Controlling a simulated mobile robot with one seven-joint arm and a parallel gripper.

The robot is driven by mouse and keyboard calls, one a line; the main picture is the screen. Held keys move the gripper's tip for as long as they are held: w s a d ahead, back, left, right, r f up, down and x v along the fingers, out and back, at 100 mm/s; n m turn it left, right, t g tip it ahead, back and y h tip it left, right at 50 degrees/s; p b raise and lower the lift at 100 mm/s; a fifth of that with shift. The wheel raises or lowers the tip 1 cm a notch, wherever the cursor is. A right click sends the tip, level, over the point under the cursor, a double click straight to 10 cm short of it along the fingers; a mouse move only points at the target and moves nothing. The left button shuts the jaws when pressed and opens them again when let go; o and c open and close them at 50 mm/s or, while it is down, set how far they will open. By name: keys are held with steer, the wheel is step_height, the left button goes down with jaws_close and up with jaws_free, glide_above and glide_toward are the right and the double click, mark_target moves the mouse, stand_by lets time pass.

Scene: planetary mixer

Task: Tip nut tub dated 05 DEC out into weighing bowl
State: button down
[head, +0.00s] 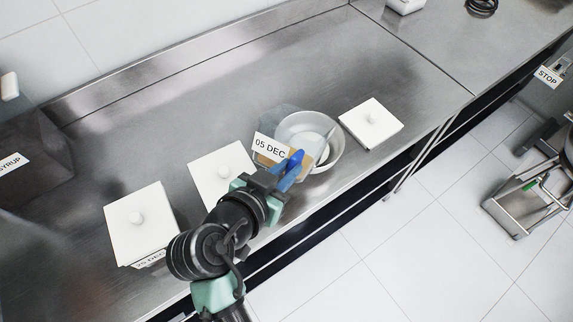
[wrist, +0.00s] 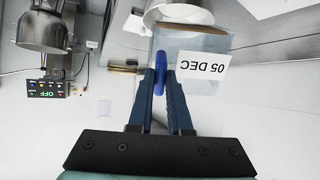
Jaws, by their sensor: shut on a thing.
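The clear nut tub (head: 278,122) carries a white label reading 05 DEC. It also shows in the wrist view (wrist: 188,42), with the label upside down. My gripper (head: 287,172) is shut on a bright blue grip piece at the tub's side, seen between the dark fingers (wrist: 160,82) in the wrist view. A tan patch shows low on the tub; I cannot tell whether it is nuts. The pale round weighing bowl (head: 330,124) stands right behind the tub, which overlaps its left side in the head view. The tub's exact tilt and any contact with the bowl are unclear.
White lidded boxes stand on the steel counter at left (head: 140,222), beside my arm (head: 215,170) and right of the bowl (head: 371,121). The left one has a partly hidden date label. A dark SYRUP container (head: 30,150) is far left. The counter behind is clear.

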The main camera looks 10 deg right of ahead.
steer(key=p, duration=0.1)
steer(key=r+p, duration=0.1)
steer(key=p, duration=0.1)
steer(key=shift+w+d+r+g+y, duration=0.25)
steer(key=shift+d+r+g+y, duration=0.05)
steer(key=p, duration=0.2)
steer(key=r+g+y+p, duration=0.1)
steer(key=p, duration=0.1)
steer(key=shift+w+d+r, duration=0.2)
steer(key=shift+w+d, duration=0.15)
steer(key=shift+w, duration=0.05)
steer(key=shift+w+d+r+p, duration=0.1)
steer(key=shift+p, duration=0.65)
steer(key=shift+y, duration=0.3)
